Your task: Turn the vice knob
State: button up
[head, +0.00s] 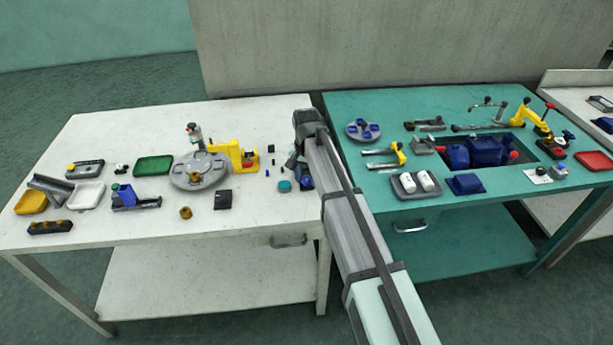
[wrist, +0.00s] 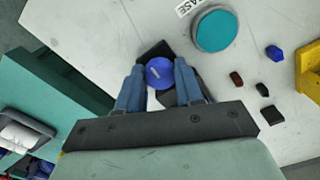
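The vice knob (wrist: 159,72) is a round blue cap with a pale mark across its top, in the wrist view. It sits at a dark vice body (wrist: 155,50), partly hidden behind my fingers. My gripper (wrist: 160,75) has one blue finger on each side of the knob, and both fingers appear to touch it. In the head view my gripper (head: 304,182) is low over the right end of the white table, where my arm hides most of the vice.
A teal round pad (wrist: 215,30) lies just beside the vice. Small dark blocks and a blue block (wrist: 274,53) lie farther right. A yellow fixture (head: 238,155) and grey turntable (head: 200,172) stand left in the head view. The green table (head: 440,205) is at right.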

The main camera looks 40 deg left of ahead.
jog(key=c, duration=0.5)
jog(key=shift+n, duration=0.4)
jog(key=n, duration=0.6)
jog(key=shift+n, duration=0.3)
jog(key=n, duration=0.6)
jog(key=shift+n, duration=0.3)
